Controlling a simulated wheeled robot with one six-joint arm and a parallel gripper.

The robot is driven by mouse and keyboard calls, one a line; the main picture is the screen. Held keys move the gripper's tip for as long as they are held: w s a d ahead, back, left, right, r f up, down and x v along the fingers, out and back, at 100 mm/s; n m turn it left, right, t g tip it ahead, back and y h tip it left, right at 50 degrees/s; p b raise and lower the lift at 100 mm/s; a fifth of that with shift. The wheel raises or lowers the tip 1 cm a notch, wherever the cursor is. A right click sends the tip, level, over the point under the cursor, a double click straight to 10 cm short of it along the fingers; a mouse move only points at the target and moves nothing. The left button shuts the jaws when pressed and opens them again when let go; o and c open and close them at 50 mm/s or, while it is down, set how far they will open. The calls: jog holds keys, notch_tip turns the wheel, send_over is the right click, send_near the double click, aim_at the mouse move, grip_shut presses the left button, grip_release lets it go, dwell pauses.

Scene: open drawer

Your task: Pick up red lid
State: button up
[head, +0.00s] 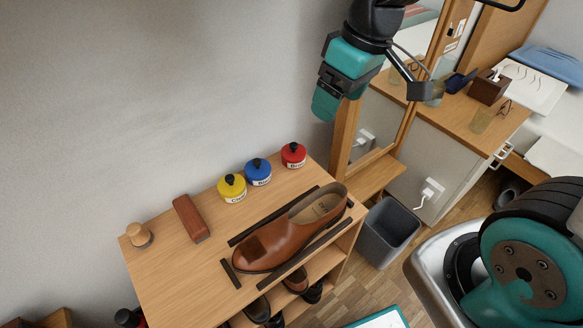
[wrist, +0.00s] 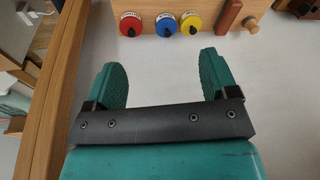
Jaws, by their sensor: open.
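The red lid (head: 293,149) with a dark knob tops the rightmost of three small tins at the back right of the wooden shelf top. In the wrist view the red lid (wrist: 131,27) is at the upper left, beyond my fingertips. My gripper (head: 324,108) hangs in the air above and to the right of the lid, well apart from it. In the wrist view my gripper (wrist: 165,72) has its two teal fingers spread wide, with only pale wall between them.
A blue-lidded tin (head: 258,167) and a yellow-lidded tin (head: 231,183) stand left of the red one. A brown shoe (head: 290,232) lies between dark strips in front. A brush (head: 191,217) and a wooden knob (head: 138,234) are farther left. A mirror frame (head: 345,135) stands close right.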

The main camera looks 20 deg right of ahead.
jog(key=w+d+f+n+b, duration=0.2)
jog(key=w+f+n+b, duration=0.1)
jog(key=w+f, duration=0.5)
jog(key=n, duration=0.5)
send_near(294, 144)
jog(key=shift+g, duration=0.4)
jog(key=f+b, duration=0.2)
jog(key=f, duration=0.1)
jog(key=f+b, duration=0.1)
jog(key=f, duration=0.1)
jog(key=shift+w+a+f, duration=0.1)
jog(key=shift+w+a, duration=0.2)
jog(key=shift+a, duration=0.05)
jog(key=f, duration=0.1)
jog(key=a+f, duration=0.1)
jog(key=f, duration=0.1)
jog(key=f+b, duration=0.1)
jog(key=f, duration=0.1)
jog(key=shift+w+a, duration=0.15)
jog(key=shift+w, duration=0.15)
jog(key=c, duration=0.6)
jog(key=shift+c, duration=0.2)
jog(key=shift+r, duration=0.1)
